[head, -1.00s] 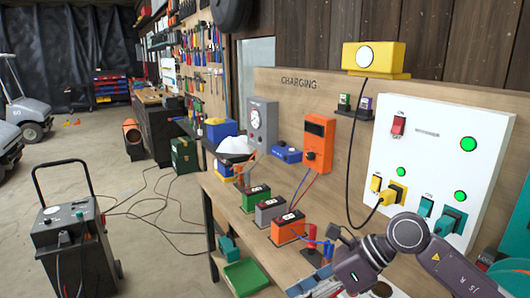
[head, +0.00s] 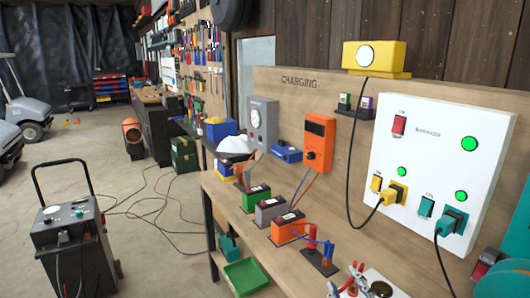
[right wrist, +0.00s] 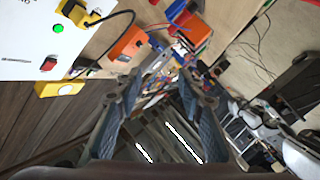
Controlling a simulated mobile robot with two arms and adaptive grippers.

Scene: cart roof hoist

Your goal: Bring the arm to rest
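My right gripper (right wrist: 158,88) shows in the right wrist view. Its two dark fingers stand apart, with nothing held between them. I cannot make out the right arm or gripper in the head view now. My left gripper is in neither view. In the head view, a teal plug (head: 454,221) sits in the lower right socket of the white charging panel (head: 440,160), and its cable hangs down. A yellow plug (head: 394,194) sits in the socket to its left. Two green lamps glow at the panel's right side.
The wooden bench (head: 225,190) carries a green battery (head: 257,197), a grey battery (head: 271,209) and an orange battery (head: 289,228). Red-handled clamps (head: 352,279) are at its near edge. A wheeled charger (head: 72,245) stands on the floor at left, with cables trailing. Floor between is open.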

